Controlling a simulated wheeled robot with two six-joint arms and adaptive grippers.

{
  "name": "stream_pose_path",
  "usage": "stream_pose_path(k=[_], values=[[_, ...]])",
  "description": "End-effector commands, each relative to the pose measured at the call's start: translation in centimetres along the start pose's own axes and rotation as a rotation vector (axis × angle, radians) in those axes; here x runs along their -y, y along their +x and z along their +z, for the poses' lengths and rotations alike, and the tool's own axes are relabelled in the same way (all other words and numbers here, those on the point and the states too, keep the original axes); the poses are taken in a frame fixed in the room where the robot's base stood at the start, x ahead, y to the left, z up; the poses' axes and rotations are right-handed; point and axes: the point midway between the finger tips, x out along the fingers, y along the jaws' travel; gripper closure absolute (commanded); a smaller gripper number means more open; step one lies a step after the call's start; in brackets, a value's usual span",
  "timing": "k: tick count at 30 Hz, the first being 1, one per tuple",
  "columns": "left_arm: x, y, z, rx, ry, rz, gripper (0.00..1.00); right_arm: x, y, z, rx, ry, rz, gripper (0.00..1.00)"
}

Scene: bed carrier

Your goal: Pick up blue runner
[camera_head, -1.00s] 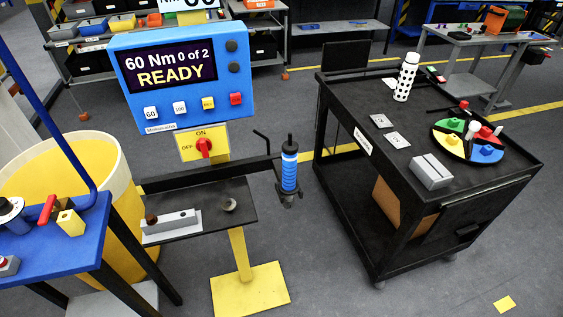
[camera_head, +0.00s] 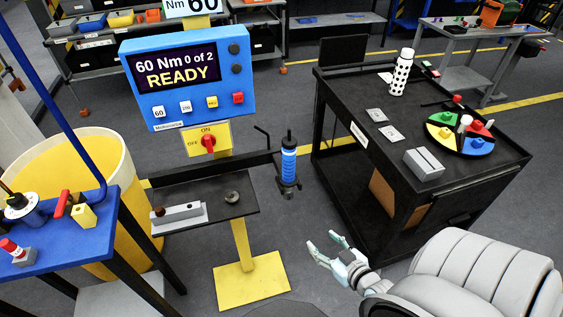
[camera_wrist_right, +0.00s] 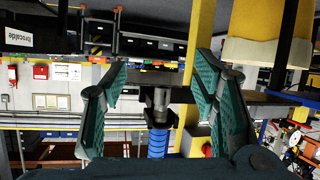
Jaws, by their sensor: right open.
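The blue runner (camera_head: 288,166) is an upright tool with a ribbed blue grip and black ends, hanging in a dark holder at the right end of a black bar beside the yellow stand. My right gripper (camera_head: 322,247) is open and empty, below and to the right of the runner and apart from it. In the right wrist view, the blue runner (camera_wrist_right: 157,143) shows beyond the two teal fingers of my right gripper (camera_wrist_right: 162,85), between them in the picture. My left gripper is not in view.
A blue control panel (camera_head: 190,75) reads READY above a small black shelf (camera_head: 225,188). A black cart (camera_head: 350,105) with a bottle and a coloured disc stands to the right. A blue table (camera_head: 90,245) and yellow bin (camera_head: 60,160) are at left. Floor between stand and cart is open.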

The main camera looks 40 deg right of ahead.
Motion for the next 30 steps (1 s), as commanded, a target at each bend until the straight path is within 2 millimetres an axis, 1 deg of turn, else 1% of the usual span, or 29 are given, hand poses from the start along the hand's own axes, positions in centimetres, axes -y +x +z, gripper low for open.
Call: stream_pose_path(k=[1, 3, 4, 6, 8, 15, 20, 24, 27, 30], values=[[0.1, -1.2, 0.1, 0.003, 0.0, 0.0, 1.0, -0.4, -0.8, -6.1, -0.127, 0.015, -0.01, 0.46], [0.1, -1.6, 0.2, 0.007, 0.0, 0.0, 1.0, -0.4, -1.9, -12.3, -0.273, 0.048, -0.018, 0.46], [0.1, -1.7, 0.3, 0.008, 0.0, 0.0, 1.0, -0.4, -2.4, -14.2, -0.318, 0.062, -0.021, 0.46], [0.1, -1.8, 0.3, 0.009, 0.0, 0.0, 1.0, -0.3, -2.8, -17.1, -0.383, 0.085, -0.026, 0.46], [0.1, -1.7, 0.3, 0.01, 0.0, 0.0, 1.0, -0.3, -2.1, -18.3, -0.405, 0.094, -0.026, 0.46], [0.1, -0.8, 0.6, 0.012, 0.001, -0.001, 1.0, -0.3, 3.7, -20.4, -0.407, 0.098, -0.025, 0.46], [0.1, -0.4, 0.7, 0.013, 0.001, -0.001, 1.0, -0.3, 5.8, -21.1, -0.403, 0.096, -0.026, 0.46], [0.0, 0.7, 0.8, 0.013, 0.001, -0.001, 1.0, -0.5, 8.3, -22.0, -0.405, 0.097, -0.025, 0.46], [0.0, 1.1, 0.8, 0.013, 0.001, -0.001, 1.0, -0.5, 9.8, -22.6, -0.403, 0.097, -0.027, 0.46], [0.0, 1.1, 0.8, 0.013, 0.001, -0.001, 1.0, -0.5, 10.2, -22.9, -0.401, 0.096, -0.027, 0.46]])
